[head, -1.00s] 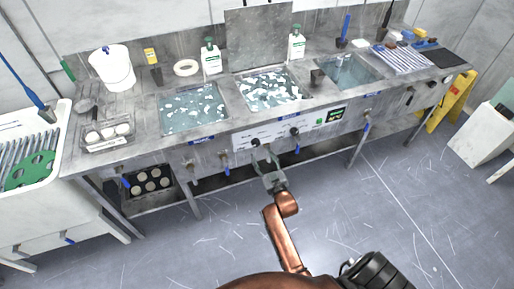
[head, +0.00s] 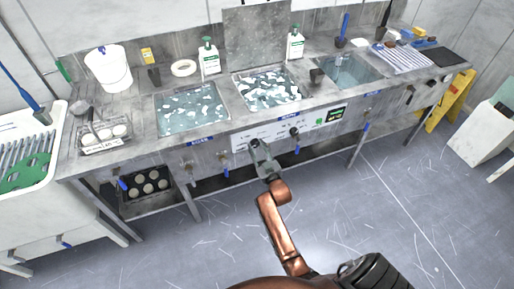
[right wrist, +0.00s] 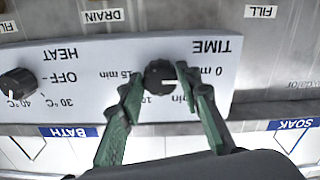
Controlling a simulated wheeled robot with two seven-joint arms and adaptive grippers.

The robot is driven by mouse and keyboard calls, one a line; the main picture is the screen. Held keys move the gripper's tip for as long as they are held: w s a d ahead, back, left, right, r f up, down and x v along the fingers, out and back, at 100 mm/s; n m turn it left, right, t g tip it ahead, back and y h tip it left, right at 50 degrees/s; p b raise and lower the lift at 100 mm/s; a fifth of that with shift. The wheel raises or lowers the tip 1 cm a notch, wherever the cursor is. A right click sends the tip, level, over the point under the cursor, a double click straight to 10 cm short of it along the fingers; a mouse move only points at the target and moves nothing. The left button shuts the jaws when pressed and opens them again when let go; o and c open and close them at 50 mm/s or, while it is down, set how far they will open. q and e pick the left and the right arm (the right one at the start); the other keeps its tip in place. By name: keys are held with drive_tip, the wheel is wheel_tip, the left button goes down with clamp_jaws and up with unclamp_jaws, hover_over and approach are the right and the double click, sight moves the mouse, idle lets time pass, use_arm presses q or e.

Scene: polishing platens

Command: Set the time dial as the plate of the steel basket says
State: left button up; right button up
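The time dial (right wrist: 159,77) is a black knob with a white pointer on a white panel (right wrist: 80,70), upside down in the right wrist view. Its pointer points right in that picture, towards the 0 min side. My right gripper (right wrist: 160,76) is open, its green fingertips on either side of the dial with small gaps; it is also at the panel in the head view (head: 262,146). The steel basket (head: 107,137) stands at the bench's left end with pale discs inside. Its white plate (head: 101,148) is too small to read. My left gripper is out of view.
The heat dial (right wrist: 18,85) is on the same panel, beside a green display (head: 335,114) in the head view. Blue-handled taps (head: 225,158) hang along the bench front. Water-filled sinks (head: 192,108) lie above. The floor in front is clear.

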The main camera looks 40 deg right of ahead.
drive_tip(key=c, duration=0.7)
drive_tip(key=shift+o, duration=0.2)
